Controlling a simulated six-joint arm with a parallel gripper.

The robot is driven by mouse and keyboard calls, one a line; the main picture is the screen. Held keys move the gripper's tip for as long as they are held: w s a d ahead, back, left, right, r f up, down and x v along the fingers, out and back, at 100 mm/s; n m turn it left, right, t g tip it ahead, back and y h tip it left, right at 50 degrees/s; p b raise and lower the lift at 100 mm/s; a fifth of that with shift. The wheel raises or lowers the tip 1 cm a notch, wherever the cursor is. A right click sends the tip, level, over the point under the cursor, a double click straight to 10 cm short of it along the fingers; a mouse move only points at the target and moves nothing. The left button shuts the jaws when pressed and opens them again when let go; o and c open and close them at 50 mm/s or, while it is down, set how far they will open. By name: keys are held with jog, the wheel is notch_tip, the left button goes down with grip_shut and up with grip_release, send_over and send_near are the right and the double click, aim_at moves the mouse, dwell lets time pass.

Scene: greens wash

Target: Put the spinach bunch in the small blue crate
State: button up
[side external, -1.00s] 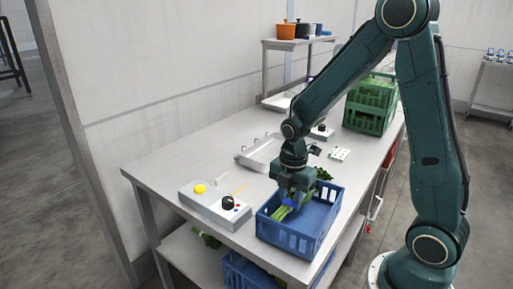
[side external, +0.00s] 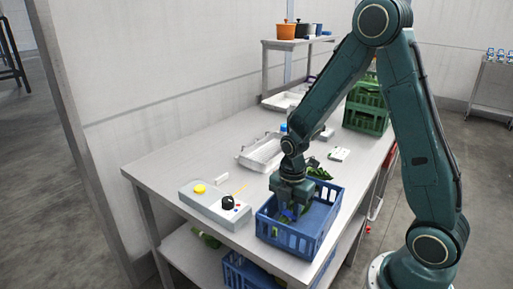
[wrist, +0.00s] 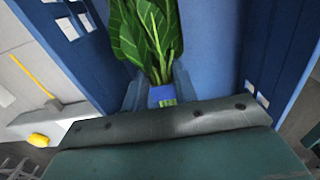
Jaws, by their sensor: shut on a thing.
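The small blue crate (side external: 318,240) stands on the near end of the steel table. My gripper (side external: 288,213) points down inside the crate's opening, toward its left side. It is shut on the spinach bunch (side external: 319,173), whose leaves show beside the gripper near the crate's back. In the wrist view the spinach bunch (wrist: 145,30) has broad dark green leaves and pale stems, with a blue band (wrist: 162,95) between my fingertips (wrist: 160,98). The crate's blue wall (wrist: 70,50) shows around the leaves. I cannot tell whether the bunch touches the crate floor.
A grey control box (side external: 215,208) with a yellow button and black knob sits left of the crate. A white tray (side external: 262,155) lies behind it. Green crates (side external: 366,115) stand at the table's far end. A lower shelf holds another blue crate (side external: 240,272).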

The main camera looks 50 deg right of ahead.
aim_at(289, 210)
jog(key=shift+f, duration=0.15)
jog(key=o, duration=0.8)
notch_tip(289, 210, up, 12)
jog(key=shift+r, duration=0.2)
dwell(0.7)
